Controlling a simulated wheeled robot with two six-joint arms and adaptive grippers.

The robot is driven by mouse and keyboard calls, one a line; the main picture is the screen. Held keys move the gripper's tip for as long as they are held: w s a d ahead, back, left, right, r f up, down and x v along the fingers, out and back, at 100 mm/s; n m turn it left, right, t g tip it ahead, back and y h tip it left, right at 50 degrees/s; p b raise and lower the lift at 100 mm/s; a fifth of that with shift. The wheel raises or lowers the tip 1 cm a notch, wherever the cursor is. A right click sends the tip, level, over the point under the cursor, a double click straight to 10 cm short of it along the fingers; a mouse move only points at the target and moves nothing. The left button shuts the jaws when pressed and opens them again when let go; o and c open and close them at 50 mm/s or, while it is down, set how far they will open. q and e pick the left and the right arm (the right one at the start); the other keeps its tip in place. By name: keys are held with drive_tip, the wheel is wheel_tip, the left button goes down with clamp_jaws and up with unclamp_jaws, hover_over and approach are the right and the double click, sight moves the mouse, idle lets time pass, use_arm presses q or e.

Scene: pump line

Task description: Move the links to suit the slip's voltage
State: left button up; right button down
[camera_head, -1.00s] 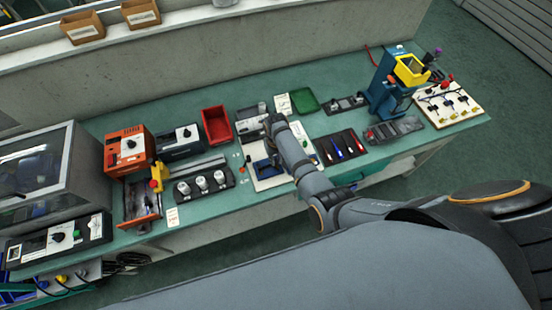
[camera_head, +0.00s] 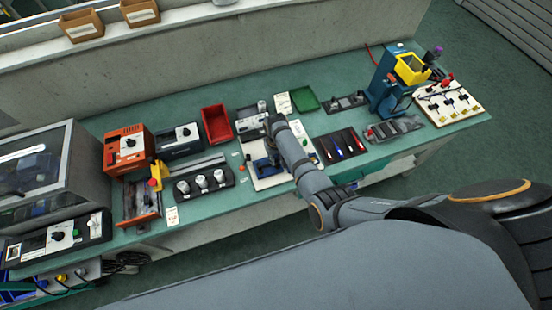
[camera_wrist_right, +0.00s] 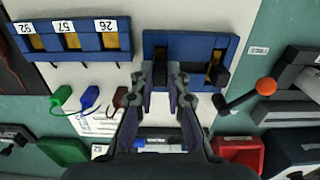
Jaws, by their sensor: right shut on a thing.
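A blue terminal block (camera_wrist_right: 186,42) with dark slots sits on a white board (camera_wrist_right: 240,20) in the right wrist view. A blue rack (camera_wrist_right: 70,22) with labels reading 92, 57 and 26 holds brass pieces at the upper left. In the head view, my right arm covers much of the white board (camera_head: 262,182). My left gripper is not in view.
Green, blue and brown leads (camera_wrist_right: 88,97) lie to the left. A red bin (camera_head: 216,123) and a tool tray (camera_head: 341,147) flank the board. Bench space is tight around it.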

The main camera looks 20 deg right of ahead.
drive_tip(key=c, duration=1.3)
unclamp_jaws()
drive_tip(key=shift+o, duration=1)
drive_tip(key=shift+r, duration=0.1)
wheel_tip(320, 180, up, 3)
drive_tip(key=p, duration=0.3)
drive_tip(key=shift+r, duration=2.15)
